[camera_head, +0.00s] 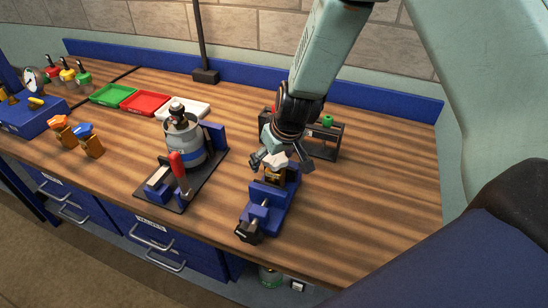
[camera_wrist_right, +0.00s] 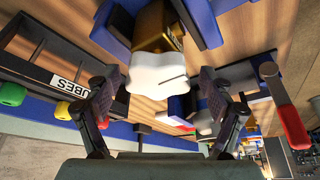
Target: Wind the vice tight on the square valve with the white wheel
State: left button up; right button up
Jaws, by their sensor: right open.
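The square valve (camera_head: 273,175) has a brass body and a white wheel on top. It sits between the jaws of the blue vice (camera_head: 265,197) near the bench's front edge. The vice's dark winding end (camera_head: 246,232) faces the front. My right gripper (camera_head: 281,164) is open and points down over the valve. In the right wrist view the white wheel (camera_wrist_right: 157,68) lies between the spread fingers (camera_wrist_right: 160,92), with visible gaps on both sides. The brass body (camera_wrist_right: 152,25) shows between the blue jaws. My left gripper is not in view.
A grey canister (camera_head: 183,145) stands in a fixture with a red handle (camera_head: 180,172) left of the vice. A dark rack (camera_head: 325,143) stands behind right. Valves with orange (camera_head: 58,122) and blue (camera_head: 83,130) wheels stand further left. Bench right of the vice is clear.

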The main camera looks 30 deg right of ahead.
jog(key=shift+w+f, duration=0.1)
jog(key=shift+c, duration=1.4)
jog(key=shift+s+d, duration=0.2)
jog(key=shift+s, duration=0.1)
jog(key=c, duration=0.4)
jog(key=shift+w+a, duration=0.15)
jog(key=c, duration=1)
jog(key=o, duration=1.7)
jog(key=shift+w+d, duration=0.15)
jog(key=shift+d, duration=0.05)
jog(key=shift+c, duration=0.2)
